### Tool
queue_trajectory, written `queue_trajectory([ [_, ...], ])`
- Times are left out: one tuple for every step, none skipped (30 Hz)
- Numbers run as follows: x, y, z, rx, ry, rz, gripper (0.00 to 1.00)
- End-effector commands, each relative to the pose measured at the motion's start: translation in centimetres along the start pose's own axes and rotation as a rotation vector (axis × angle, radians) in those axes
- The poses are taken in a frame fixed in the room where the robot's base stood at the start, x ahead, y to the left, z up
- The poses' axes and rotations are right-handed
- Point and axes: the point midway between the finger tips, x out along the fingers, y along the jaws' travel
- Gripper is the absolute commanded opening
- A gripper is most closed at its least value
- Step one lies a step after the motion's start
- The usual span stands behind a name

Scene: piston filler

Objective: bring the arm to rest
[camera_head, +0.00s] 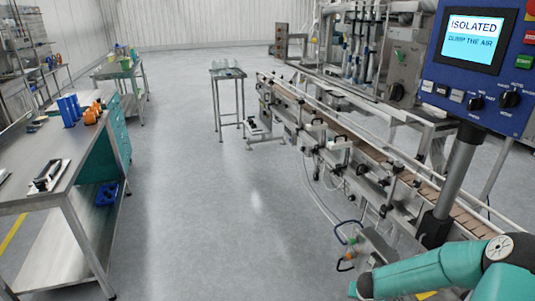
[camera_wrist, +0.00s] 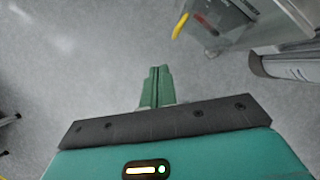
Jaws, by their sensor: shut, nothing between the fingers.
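My gripper (camera_wrist: 156,74) shows in the wrist view with its two green fingers together and nothing between them. Bare grey floor lies beyond the fingertips. In the head view my teal arm reaches in at the lower right, beside the filler's conveyor (camera_head: 345,135); the gripper's fingers cannot be made out there. The blue control panel (camera_head: 428,88) stands above the arm on a grey post, and its screen reads "ISOLATED" and "DUMP THE AIR".
A steel workbench (camera_head: 72,170) with blue and orange parts stands at the left. A small steel table (camera_head: 228,73) stands at the back middle. The floor between bench and conveyor is clear. A yellow part (camera_wrist: 180,26) of nearby equipment shows in the wrist view.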

Motion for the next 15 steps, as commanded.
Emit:
queue_trajectory([
  [-1.6,0.8,1.6,-0.113,-0.041,0.017,0.0],
  [-2.6,1.3,2.3,-0.188,-0.063,0.029,0.0],
  [-3.8,2.0,3.2,-0.29,-0.091,0.045,0.0],
  [-4.8,2.5,3.9,-0.365,-0.112,0.055,0.0],
  [-5.8,3.1,4.5,-0.439,-0.131,0.065,0.0],
  [-7.2,3.8,5.1,-0.54,-0.156,0.077,0.0],
  [-8.2,4.3,5.6,-0.616,-0.175,0.084,0.0],
  [-9.3,4.9,6.0,-0.69,-0.193,0.091,0.0],
  [-10.7,5.6,6.5,-0.788,-0.216,0.1,0.0],
  [-11.8,6.1,6.8,-0.862,-0.232,0.105,0.0],
  [-13.0,6.7,7.0,-0.937,-0.249,0.109,0.0],
  [-14.4,7.3,7.3,-1.035,-0.269,0.114,0.0],
  [-15.6,7.8,7.4,-1.108,-0.284,0.117,0.0],
  [-16.7,8.2,7.5,-1.18,-0.299,0.118,0.0],
  [-18.3,8.8,7.6,-1.278,-0.317,0.12,0.0],
])
